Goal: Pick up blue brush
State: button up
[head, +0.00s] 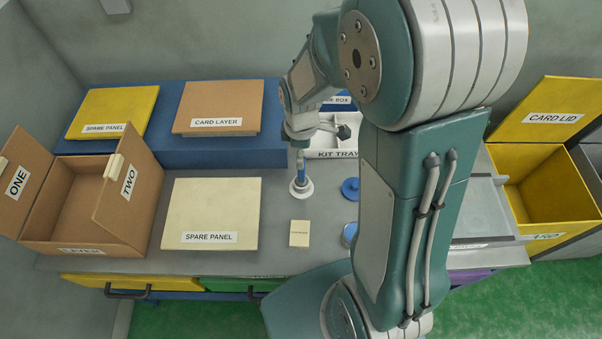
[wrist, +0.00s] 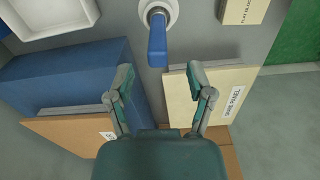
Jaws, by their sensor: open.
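The blue brush (head: 300,173) stands upright on the grey bench, its blue handle rising from a round white base. In the wrist view the blue handle (wrist: 157,45) points toward my gripper (wrist: 160,74). My gripper is open, with its two fingers spread to either side of the handle's line. The handle end shows just ahead of the fingertips, with nothing held between them. In the head view my gripper (head: 318,133) is above the brush and partly hidden by my arm.
A kit tray (head: 325,154) lies behind the brush. A spare panel (head: 212,205) is to its left and a flat block (head: 299,233) in front. A blue round piece (head: 350,188) is to the right. An open box (head: 65,230) stands left, a yellow bin (head: 540,209) right.

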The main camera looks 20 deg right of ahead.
aim_at(302, 174)
notch_tip(302, 174, down, 5)
jog(key=shift+w+f, duration=0.15)
jog(key=shift+f, duration=0.05)
grip_shut()
